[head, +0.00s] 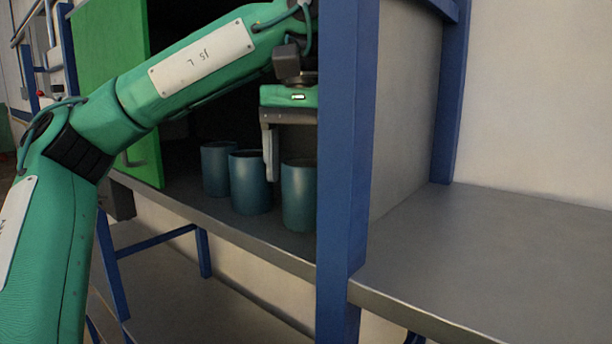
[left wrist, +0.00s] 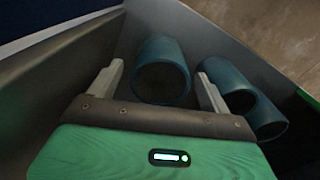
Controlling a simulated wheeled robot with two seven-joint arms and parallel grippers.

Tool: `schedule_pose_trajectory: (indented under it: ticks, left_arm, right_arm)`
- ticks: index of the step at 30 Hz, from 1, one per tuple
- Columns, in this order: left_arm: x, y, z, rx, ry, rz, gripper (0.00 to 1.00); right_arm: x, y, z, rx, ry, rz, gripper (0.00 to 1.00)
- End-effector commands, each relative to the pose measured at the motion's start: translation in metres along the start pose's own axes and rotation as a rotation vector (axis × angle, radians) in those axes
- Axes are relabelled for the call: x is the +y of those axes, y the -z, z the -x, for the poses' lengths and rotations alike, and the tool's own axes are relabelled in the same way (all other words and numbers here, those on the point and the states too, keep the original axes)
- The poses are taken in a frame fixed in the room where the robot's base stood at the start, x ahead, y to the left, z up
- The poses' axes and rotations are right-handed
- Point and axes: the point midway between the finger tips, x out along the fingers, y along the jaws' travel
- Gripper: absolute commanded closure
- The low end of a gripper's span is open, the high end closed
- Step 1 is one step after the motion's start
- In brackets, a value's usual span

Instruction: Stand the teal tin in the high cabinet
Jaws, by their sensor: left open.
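Three similar teal tins stand upright on the shelf of the cabinet (head: 220,219), whose green door (head: 112,90) is open. One tin (head: 298,205) is nearest the blue post, a second (head: 250,185) stands to its left and a third (head: 216,170) is farthest left. My left gripper (head: 288,165) is inside the cabinet, open, just above the nearest tin. In the left wrist view that tin (left wrist: 162,72) shows between the spread fingers, not clamped. The other two (left wrist: 228,84) (left wrist: 267,118) lie outside the right finger. The post hides part of my gripper. My right gripper is out of view.
A blue upright post (head: 345,170) stands close to the right of my left gripper. A grey counter (head: 490,255) to the right is bare. A lower shelf (head: 185,290) under the cabinet looks empty. The cabinet's upper interior is dark.

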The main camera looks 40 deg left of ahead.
Motion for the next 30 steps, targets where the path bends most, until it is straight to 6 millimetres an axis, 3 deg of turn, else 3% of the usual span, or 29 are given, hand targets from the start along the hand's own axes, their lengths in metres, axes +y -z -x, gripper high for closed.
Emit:
schedule_pose_trajectory:
  ticks: [13,30]
  left_arm:
    - [0.0,0.0,0.05,0.002,0.0,0.002,0.19]
    - [0.0,0.0,0.059,0.0,-0.001,0.001,0.19]
  right_arm:
    - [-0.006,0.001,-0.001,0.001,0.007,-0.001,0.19]
    - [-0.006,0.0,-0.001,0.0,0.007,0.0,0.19]
